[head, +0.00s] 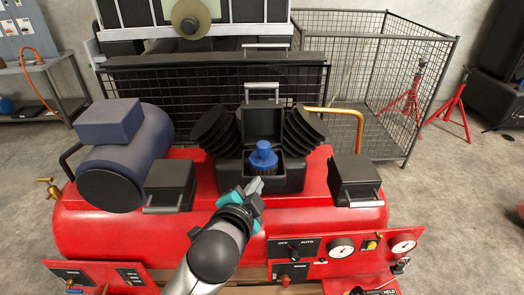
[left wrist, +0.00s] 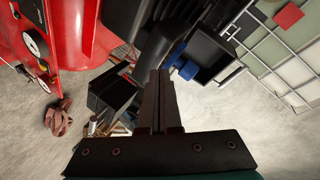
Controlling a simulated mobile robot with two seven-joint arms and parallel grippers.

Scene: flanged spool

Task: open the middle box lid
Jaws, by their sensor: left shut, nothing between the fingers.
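The middle box (head: 289,178) is black and sits on top of the red compressor tank. Its lid (head: 262,120) stands upright at the back, with a metal handle (head: 262,87) at its top edge, so the box is open. A blue flanged spool (head: 263,157) shows in the opening; it also shows in the left wrist view (left wrist: 181,64) beside the open black box (left wrist: 212,52). My left gripper (head: 250,191) is shut and empty, just in front of the middle box, slightly left of its centre. Its fingers show in the left wrist view (left wrist: 157,100). My right gripper is not in view.
Black boxes with front handles stand left (head: 170,183) and right (head: 355,180) on the red tank (head: 100,222), lids down. Black ribbed cylinders flank the middle box. A blue-grey motor (head: 125,150) is at left. A wire cage (head: 375,85) stands behind.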

